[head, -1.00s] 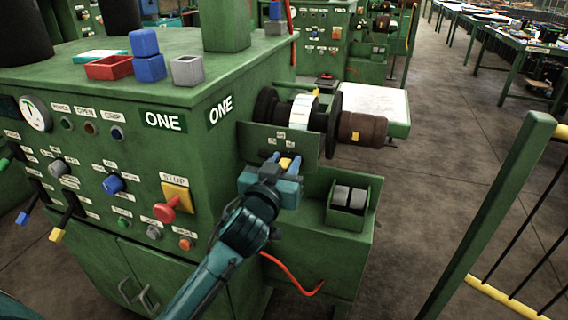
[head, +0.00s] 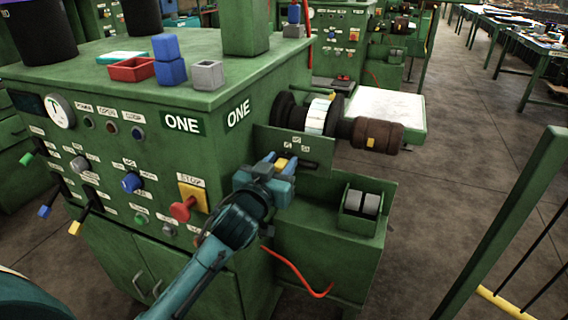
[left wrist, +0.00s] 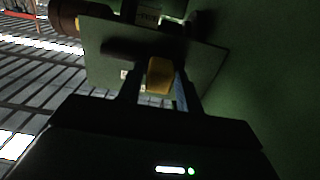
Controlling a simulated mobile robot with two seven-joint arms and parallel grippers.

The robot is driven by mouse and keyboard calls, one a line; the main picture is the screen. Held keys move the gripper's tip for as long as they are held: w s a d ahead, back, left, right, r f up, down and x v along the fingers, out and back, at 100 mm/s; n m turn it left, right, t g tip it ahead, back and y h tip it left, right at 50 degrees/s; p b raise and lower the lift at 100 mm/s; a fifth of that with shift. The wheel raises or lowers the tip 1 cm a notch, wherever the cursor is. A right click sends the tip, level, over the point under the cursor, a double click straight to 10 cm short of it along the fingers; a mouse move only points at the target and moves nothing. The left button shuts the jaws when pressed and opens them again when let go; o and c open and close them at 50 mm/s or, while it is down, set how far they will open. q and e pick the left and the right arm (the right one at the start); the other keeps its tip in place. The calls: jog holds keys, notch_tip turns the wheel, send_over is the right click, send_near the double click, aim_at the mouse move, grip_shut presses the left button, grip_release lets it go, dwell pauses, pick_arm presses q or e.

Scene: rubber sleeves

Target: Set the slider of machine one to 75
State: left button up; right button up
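Machine one (head: 215,165) is a green cabinet with "ONE" labels at its corner. On its right side a green plate (head: 316,160) carries small labels and a dark slot (head: 310,165). The slider's yellow knob (head: 281,162) stands in this slot, left of the bare stretch. My left gripper (head: 279,164) has its fingers on both sides of the knob and appears shut on it. The knob (left wrist: 160,75) also shows between the fingers in the left wrist view. The scale figures are too small to read. My right gripper is not in view.
Above the plate a dark spool with a white band (head: 318,115) and a brown roller (head: 377,136) stick out. A bin with grey blocks (head: 361,203) is to the right. The red stop knob (head: 183,208) and colored levers are on the front. A green post (head: 505,220) stands at right.

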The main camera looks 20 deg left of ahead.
pick_arm(q)
jog(key=shift+o, duration=1.2)
jog(key=shift+a, duration=0.2)
jog(key=shift+s+d, duration=0.1)
jog(key=shift+s, duration=0.4)
jog(key=s+b, duration=0.1)
jog(key=s, duration=1.1)
jog(key=shift+a, duration=0.25)
